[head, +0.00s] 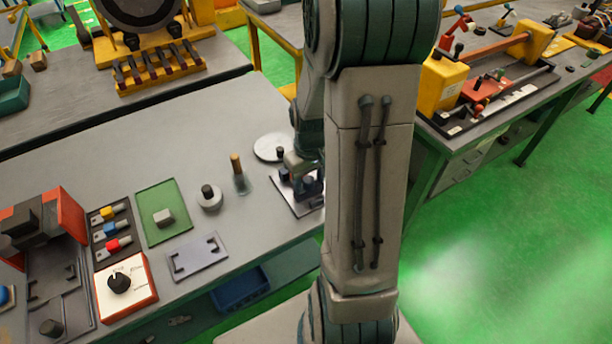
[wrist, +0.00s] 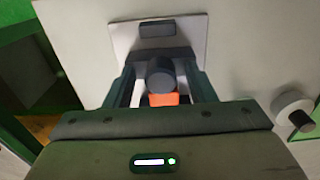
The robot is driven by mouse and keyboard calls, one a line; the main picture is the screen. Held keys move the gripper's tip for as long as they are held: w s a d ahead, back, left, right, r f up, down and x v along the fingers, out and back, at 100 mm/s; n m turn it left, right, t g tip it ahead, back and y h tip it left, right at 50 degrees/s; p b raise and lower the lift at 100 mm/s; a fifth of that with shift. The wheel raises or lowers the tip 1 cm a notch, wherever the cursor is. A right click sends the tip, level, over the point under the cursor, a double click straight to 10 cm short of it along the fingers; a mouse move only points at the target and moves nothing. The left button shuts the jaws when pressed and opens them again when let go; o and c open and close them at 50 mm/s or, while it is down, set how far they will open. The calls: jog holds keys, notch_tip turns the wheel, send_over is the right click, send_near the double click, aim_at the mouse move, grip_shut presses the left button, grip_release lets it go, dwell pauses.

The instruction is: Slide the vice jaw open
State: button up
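The vice stands on a pale plate, which shows in the wrist view (wrist: 122,42) and in the head view (head: 304,208). In the wrist view a dark block (wrist: 157,29) sits at the plate's far side. A wider dark jaw-like block (wrist: 150,54) lies nearer, with a dark round knob (wrist: 160,75) in front of it and an orange part (wrist: 163,99) below. My gripper (wrist: 160,72) is open, with one finger on each side of the knob and pale gaps between. In the head view my gripper (head: 303,170) is over the vice and partly hides it.
Near the vice are a pale disc (head: 268,154), a wooden-handled tool (head: 237,170), a round white part (head: 209,201), a green mat (head: 152,196) and a bracket plate (head: 197,258). A dial box (head: 140,285) and a red-sided machine (head: 68,218) stand at left.

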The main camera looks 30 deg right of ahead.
aim_at(308, 179)
jog(key=shift+s+a+f, duration=0.1)
jog(key=shift+s+f, duration=0.1)
jog(key=shift+f, duration=0.1)
jog(key=shift+w+r+p, duration=0.2)
jog(key=shift+r+p, duration=0.4)
jog(key=shift+w+r+p, duration=0.1)
jog(key=shift+r+p, duration=1.7)
jog(key=shift+r, duration=0.7)
jog(key=s+a+r+t, duration=0.1)
jog(key=s+a+r, duration=0.4)
jog(key=r, duration=0.3)
jog(key=s+a+r+t, duration=0.2)
jog(key=s+a+r, duration=0.3)
jog(key=r, duration=0.4)
jog(key=shift+s+a+t+b, duration=0.25)
jog(key=shift+a+t+b, duration=0.1)
jog(key=shift+a, duration=0.5)
